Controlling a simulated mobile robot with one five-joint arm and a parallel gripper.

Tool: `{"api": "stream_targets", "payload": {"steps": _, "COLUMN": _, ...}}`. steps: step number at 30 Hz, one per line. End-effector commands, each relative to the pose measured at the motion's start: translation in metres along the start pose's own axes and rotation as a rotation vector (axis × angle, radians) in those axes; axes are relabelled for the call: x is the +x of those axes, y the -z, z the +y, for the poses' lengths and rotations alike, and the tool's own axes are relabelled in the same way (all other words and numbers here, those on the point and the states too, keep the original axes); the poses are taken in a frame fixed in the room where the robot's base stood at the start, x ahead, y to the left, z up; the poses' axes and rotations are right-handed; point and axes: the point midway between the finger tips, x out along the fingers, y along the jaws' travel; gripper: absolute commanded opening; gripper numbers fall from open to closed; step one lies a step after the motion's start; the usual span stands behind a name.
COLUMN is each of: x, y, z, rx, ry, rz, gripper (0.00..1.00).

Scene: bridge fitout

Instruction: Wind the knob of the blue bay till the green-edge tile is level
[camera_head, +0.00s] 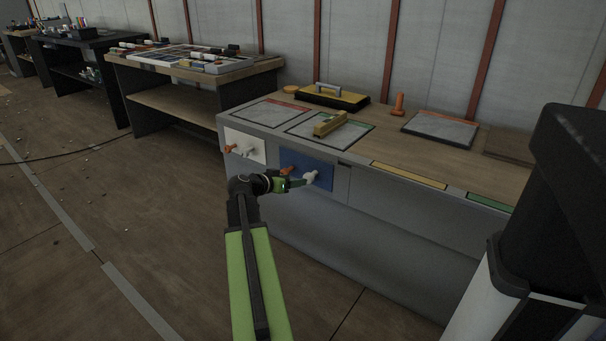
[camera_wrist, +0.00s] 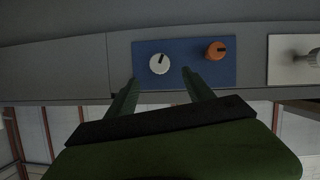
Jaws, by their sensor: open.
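The blue bay (camera_head: 296,161) is a blue panel on the front of the grey bench. It carries a white knob (camera_wrist: 160,64) with a dark mark and an orange knob (camera_wrist: 216,50). The white knob also shows in the head view (camera_head: 311,176). My gripper (camera_wrist: 160,76) is open in front of the panel, its two fingers either side of the white knob in the picture; I cannot tell if they touch it. The green-edge tile (camera_head: 302,130) lies on the bench top above, with a yellow bar (camera_head: 330,124) on it. Its tilt is too small to tell.
A white panel (camera_head: 257,151) with its own knobs is left of the blue one. A red-edge tile (camera_head: 268,113), a yellow-black float (camera_head: 333,95), an orange peg (camera_head: 399,103) and another tile (camera_head: 441,128) are on the bench. Floor to the left is mostly clear.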

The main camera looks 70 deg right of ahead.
Motion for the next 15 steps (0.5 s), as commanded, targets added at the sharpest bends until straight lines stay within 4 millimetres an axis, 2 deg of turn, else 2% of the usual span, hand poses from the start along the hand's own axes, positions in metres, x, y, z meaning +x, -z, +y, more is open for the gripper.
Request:
{"api": "stream_targets", "payload": {"steps": 1, "x": -0.019, "y": 0.004, "z": 0.002, "rx": -0.001, "ry": 0.002, "rz": 0.0, "gripper": 0.61}}
{"api": "stream_targets", "payload": {"steps": 6, "x": -0.054, "y": 0.003, "z": 0.002, "rx": -0.001, "ry": 0.002, "rz": 0.0, "gripper": 0.61}}
{"api": "stream_targets", "payload": {"steps": 10, "x": -0.068, "y": 0.001, "z": 0.001, "rx": 0.0, "ry": 0.0, "rz": 0.0, "gripper": 0.61}}
{"api": "stream_targets", "payload": {"steps": 15, "x": -0.072, "y": 0.0, "z": -0.001, "rx": 0.0, "ry": 0.001, "rz": 0.001, "gripper": 0.61}}
